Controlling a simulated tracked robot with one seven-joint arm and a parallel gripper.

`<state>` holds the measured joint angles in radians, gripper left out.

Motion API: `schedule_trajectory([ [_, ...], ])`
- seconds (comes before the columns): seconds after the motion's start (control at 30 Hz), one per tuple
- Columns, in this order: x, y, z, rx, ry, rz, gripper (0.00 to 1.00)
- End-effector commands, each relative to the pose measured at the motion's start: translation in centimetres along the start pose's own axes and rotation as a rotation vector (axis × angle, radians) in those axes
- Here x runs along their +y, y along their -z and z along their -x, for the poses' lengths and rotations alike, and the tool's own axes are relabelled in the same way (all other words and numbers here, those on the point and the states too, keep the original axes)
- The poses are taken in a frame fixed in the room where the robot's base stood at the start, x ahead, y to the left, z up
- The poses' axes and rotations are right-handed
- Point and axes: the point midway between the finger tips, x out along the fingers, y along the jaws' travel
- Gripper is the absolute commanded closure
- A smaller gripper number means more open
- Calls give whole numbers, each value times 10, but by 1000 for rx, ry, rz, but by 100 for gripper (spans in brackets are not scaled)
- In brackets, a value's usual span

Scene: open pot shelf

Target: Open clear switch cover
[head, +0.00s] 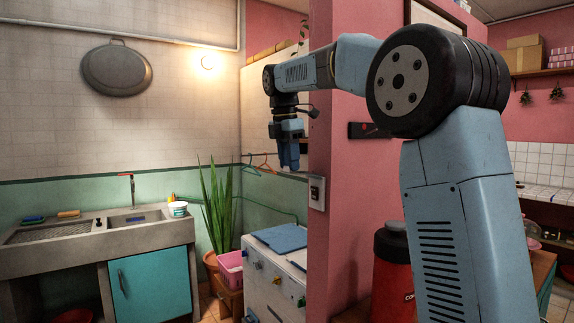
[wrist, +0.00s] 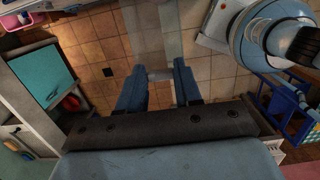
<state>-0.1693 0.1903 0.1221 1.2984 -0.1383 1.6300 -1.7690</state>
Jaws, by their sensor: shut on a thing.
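A pale wall switch (head: 317,193) with a dark middle sits on the end of the pink wall in the head view. My gripper (head: 289,166) hangs fingers-down, above and to the left of it in the picture. In the wrist view my gripper (wrist: 158,82) has its two blue fingers spaced apart. A pale see-through piece (wrist: 160,73) spans the gap between the fingertips. It looks like the clear switch cover, held by the fingers. Its full outline, its hinge and how far it is tilted cannot be told. The head view does not show the cover clearly.
The pink wall (head: 341,215) stands just right of my gripper. A white cabinet (head: 275,285) with a blue lid is below it. A potted plant (head: 218,215) and a sink (head: 100,237) are to the left. A red container (head: 394,275) stands right of the wall.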

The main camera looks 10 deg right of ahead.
Motion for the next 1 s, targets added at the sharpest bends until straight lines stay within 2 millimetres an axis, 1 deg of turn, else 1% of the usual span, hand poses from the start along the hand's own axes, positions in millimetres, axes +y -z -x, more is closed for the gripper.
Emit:
schedule_trajectory([
  [0.03, 0, -6, 0, -7, -1, -7, 100],
  [0.5, -1, -8, 0, -8, 2, -11, 100],
  [0.53, -1, -9, 0, -8, 2, -11, 66],
  [0.8, -1, -6, 0, -5, 2, -7, 40],
  [1.0, -1, -4, 1, -4, 2, -5, 40],
])
